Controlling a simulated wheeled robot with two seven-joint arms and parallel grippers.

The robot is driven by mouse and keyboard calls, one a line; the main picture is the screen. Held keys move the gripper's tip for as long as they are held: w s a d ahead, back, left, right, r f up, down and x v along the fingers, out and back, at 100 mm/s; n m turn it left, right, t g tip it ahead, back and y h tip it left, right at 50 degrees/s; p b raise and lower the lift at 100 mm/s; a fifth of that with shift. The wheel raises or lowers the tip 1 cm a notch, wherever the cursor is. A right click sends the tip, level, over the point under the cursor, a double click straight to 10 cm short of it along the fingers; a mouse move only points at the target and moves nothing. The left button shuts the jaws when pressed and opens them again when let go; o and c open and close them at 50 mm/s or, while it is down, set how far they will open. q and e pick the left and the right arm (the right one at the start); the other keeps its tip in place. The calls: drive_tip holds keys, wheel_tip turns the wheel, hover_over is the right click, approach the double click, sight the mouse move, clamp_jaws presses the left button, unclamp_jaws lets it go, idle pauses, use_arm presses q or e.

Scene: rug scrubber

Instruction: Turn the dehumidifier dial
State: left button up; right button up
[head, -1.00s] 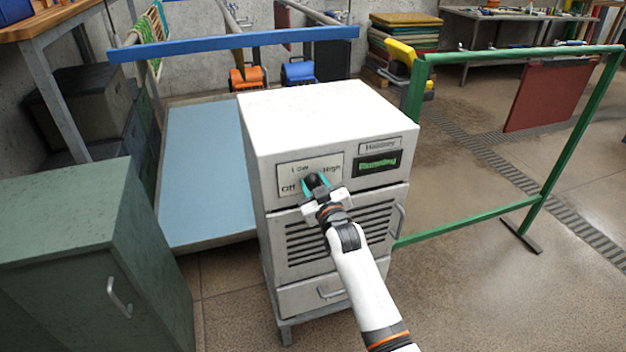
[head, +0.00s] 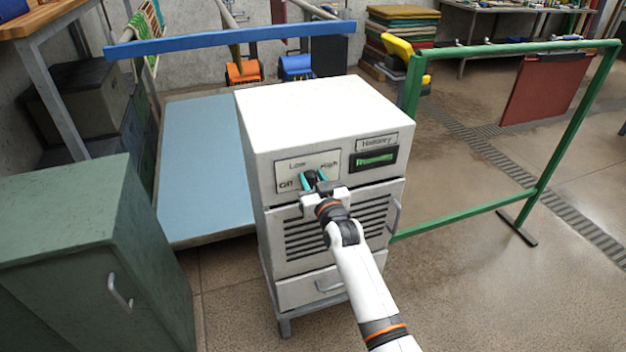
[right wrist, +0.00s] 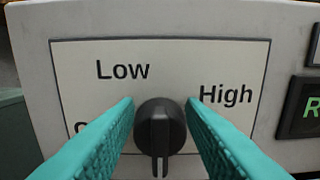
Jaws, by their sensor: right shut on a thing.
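The dehumidifier (head: 315,105) is a white, boxy cabinet in the middle of the head view. Its black dial (right wrist: 160,125) sits on a front panel marked Off, Low and High. My right gripper (head: 313,178) is at the dial, with its teal fingers on either side of it and shut on it. In the right wrist view the knob fills the gap between the fingertips, and a narrow ridge on it points down. The Off label is partly hidden by a finger. A green-lit display (head: 374,159) to the right of the panel appears to read Running. My left gripper is not in view.
A green cabinet (head: 70,215) stands close at the left. A light blue platform (head: 205,165) lies behind it. A green metal frame (head: 545,165) stands right of the dehumidifier. Open floor (head: 480,290) lies at the front right.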

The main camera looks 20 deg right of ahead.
drive_tip(key=o, duration=1)
drive_tip(key=shift+s, duration=0.1)
drive_tip(key=s, duration=1.2)
drive_tip(key=shift+d+b, duration=0.2)
drive_tip(key=shift+b, duration=0.2)
drive_tip(key=shift+w+f, duration=0.1)
drive_tip(key=s+a+f+g, duration=0.1)
drive_tip(key=s+f+g, duration=0.25)
drive_tip(key=f, duration=0.85)
drive_tip(key=s+f+n+g, duration=0.15)
drive_tip(key=s+f, duration=0.35)
drive_tip(key=f, duration=0.6)
drive_tip(key=s+a+f+m+g, duration=0.1)
drive_tip(key=s+f+g, duration=0.25)
drive_tip(key=f, duration=0.85)
drive_tip(key=s+d+f+n+g, duration=0.1)
drive_tip(key=s+f+g, duration=0.3)
drive_tip(key=s+f, duration=0.95)
drive_tip(key=s+d+f+g, duration=0.1)
drive_tip(key=s+f, duration=0.1)
drive_tip(key=s, duration=0.6)
drive_tip(key=s+d+f+g, duration=0.1)
drive_tip(key=s+f+g, duration=0.1)
drive_tip(key=s, duration=0.5)
drive_tip(key=s+d+f+g, duration=0.1)
drive_tip(key=s+d+f, duration=0.1)
drive_tip(key=s, duration=0.6)
drive_tip(key=shift+s+f+n+g+h, duration=0.25)
drive_tip(key=shift+s+f+h, duration=0.05)
drive_tip(key=shift+s+f, duration=0.05)
